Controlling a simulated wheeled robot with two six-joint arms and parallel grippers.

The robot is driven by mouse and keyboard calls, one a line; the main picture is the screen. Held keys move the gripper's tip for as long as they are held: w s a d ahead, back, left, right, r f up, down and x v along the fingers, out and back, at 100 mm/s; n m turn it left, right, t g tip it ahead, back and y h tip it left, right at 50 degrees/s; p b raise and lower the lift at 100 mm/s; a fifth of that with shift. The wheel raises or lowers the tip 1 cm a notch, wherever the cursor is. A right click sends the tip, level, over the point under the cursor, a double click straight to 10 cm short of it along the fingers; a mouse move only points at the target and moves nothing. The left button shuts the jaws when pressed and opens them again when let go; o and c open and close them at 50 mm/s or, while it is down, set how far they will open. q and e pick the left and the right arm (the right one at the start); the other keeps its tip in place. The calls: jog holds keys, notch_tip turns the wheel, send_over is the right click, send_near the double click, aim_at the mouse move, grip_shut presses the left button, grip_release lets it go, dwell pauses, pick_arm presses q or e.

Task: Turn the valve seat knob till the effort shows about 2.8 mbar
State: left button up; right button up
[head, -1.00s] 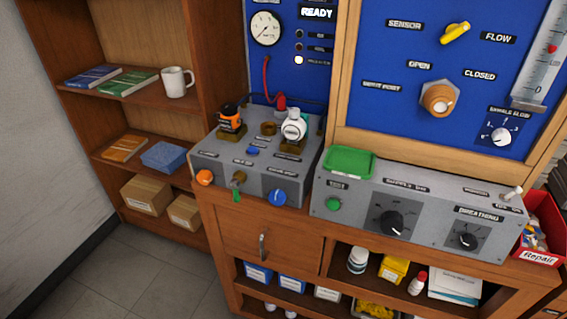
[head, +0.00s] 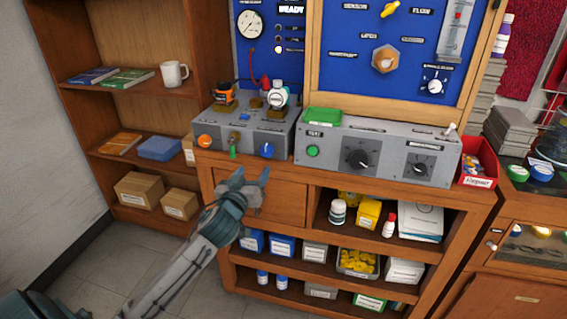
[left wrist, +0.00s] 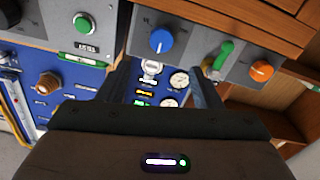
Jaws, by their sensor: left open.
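A grey test box (head: 238,145) on the bench carries an orange knob (head: 205,141), a green key-like handle (head: 232,151) and a blue knob (head: 267,150) on its front. Their labels are too small to read, so I cannot tell which is the valve seat knob. My left gripper (head: 253,178) is open and empty, below and in front of this box, apart from the knobs. In the left wrist view, the blue knob (left wrist: 162,41) is beyond the open fingers. A round white gauge (head: 250,23) is on the blue panel; its value is unreadable. My right gripper is not in view.
A grey console (head: 330,160) with black dials stands right of the test box, a green tray (head: 323,117) on top. A red bin (head: 480,165) is at its right end. Shelves with boxes and bottles are below. The floor (head: 100,255) at left is open.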

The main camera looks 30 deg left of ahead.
aim_at(266, 152)
pick_arm(q)
jog(key=p+x, duration=0.1)
jog(key=x, duration=0.9)
jog(key=shift+w+f+p, duration=0.15)
jog(key=shift+w+p, duration=0.2)
jog(key=shift+w, duration=0.05)
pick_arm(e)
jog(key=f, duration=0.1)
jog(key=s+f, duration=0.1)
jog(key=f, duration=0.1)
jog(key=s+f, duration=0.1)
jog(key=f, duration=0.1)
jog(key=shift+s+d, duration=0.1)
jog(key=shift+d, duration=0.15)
pick_arm(q)
jog(key=c, duration=1)
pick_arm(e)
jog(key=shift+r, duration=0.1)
